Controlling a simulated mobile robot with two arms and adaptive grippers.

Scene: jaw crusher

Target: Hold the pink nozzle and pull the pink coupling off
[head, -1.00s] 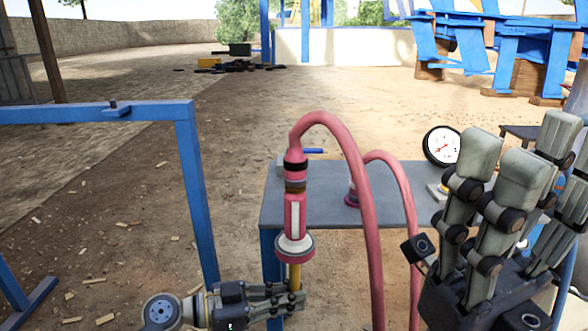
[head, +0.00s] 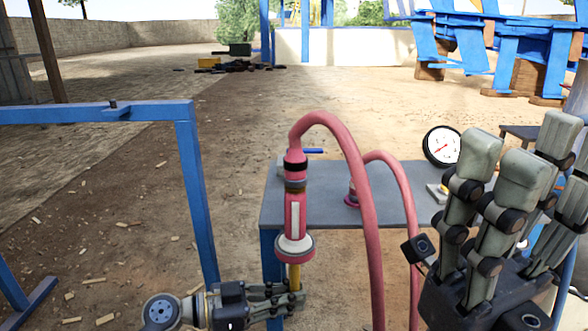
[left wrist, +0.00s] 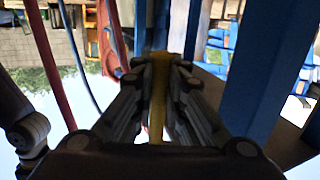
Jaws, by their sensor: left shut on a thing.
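The pink nozzle (head: 295,215) stands upright, with a white and pink collar at its lower end and a yellow stem (head: 294,275) below. The pink coupling (head: 295,162), with a black band, sits on top of the nozzle at the end of a curved pink hose (head: 335,125). The two are still joined. My left gripper (head: 291,299) comes in from the left and is shut on the yellow stem under the collar. In the left wrist view the stem (left wrist: 158,90) runs between the fingers. My right gripper (head: 510,165) is open and empty at the right, fingers up.
A grey table (head: 290,212) stands behind the nozzle. A second pink hose (head: 395,180) rises from it, beside a round white gauge (head: 441,145). A blue frame (head: 195,190) stands at the left. Open ground lies beyond.

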